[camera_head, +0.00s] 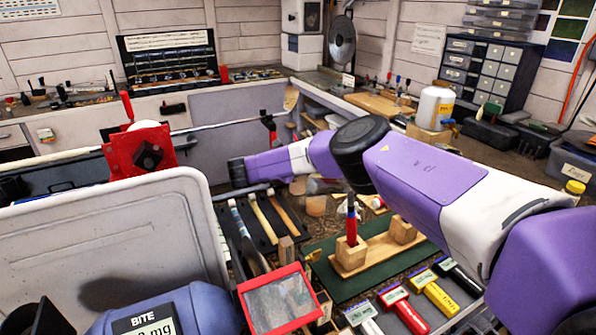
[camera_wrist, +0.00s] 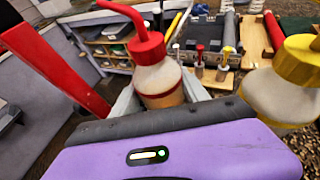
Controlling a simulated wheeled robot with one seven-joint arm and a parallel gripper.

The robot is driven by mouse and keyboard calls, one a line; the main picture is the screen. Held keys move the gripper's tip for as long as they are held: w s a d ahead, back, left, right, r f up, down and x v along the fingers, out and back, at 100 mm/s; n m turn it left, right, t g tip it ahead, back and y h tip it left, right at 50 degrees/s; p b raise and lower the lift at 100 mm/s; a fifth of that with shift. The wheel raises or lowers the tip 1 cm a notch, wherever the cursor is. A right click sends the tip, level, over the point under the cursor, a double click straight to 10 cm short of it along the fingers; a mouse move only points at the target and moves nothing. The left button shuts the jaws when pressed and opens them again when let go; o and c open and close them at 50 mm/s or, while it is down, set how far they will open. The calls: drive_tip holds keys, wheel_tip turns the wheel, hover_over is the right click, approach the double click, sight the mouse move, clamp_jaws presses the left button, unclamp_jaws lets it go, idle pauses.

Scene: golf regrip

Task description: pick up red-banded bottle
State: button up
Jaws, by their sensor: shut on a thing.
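A translucent bottle (camera_wrist: 158,80) with a red cap and bent red spout stands between the grey fingers of my gripper (camera_wrist: 160,100) in the wrist view. The fingers are shut on its body, one on each side. In the head view my arm crosses from the right, and I cannot clearly see the fingers or the held bottle there.
A yellow-capped bottle (camera_wrist: 285,90) stands close on the right in the wrist view. A red bar (camera_wrist: 55,70) rises at the left. In the head view, a wooden block stand (camera_head: 375,255) sits on a green mat (camera_head: 335,278), near a red-framed tray (camera_head: 280,300).

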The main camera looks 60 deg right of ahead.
wheel_tip(320, 180, up, 20)
drive_tip(key=b, duration=0.1)
drive_tip(key=shift+b, duration=0.35)
